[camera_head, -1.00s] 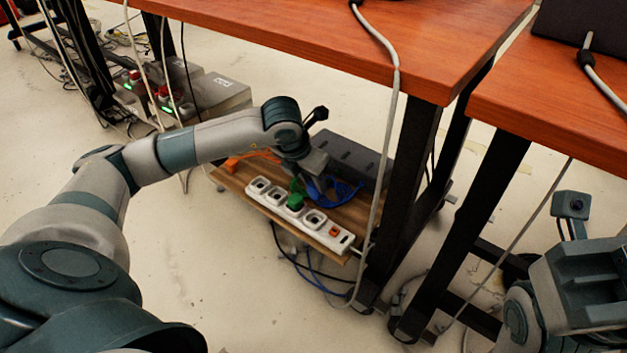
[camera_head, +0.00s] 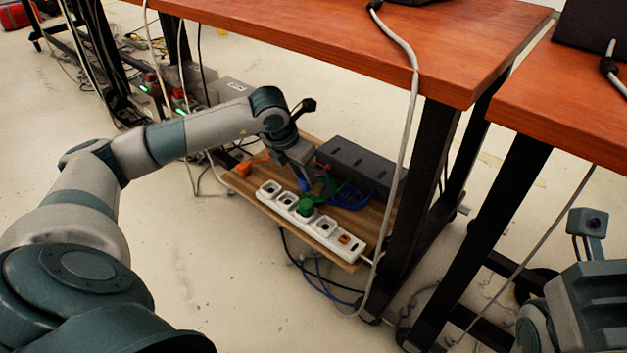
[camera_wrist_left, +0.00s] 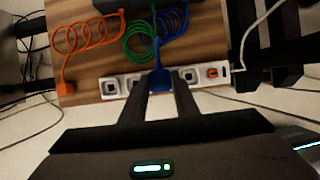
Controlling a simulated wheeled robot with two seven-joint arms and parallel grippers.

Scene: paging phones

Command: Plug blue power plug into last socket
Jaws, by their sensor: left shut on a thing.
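My left gripper (camera_head: 301,178) is shut on the blue power plug (camera_wrist_left: 160,80), which points down over the middle of the white power strip (camera_wrist_left: 107,95). In the head view the strip (camera_head: 337,251) lies along the board's near edge. A green plug (camera_head: 306,207) sits in one of its middle sockets; the blue plug is just above and behind it. An empty socket (camera_head: 325,227) lies between the green plug and the orange switch (camera_head: 344,239). Two empty sockets (camera_head: 269,188) are at the left end. My right gripper (camera_head: 585,295) shows partly at the right edge; its fingertips are not visible.
An orange plug and cord (camera_wrist_left: 66,87) lie on the wooden board (camera_head: 376,218) at the left. Blue and green (camera_wrist_left: 140,42) coiled cords lead to a dark box (camera_head: 357,168) behind. Table legs (camera_head: 412,190) and a hanging grey cable (camera_head: 408,120) stand close on the right.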

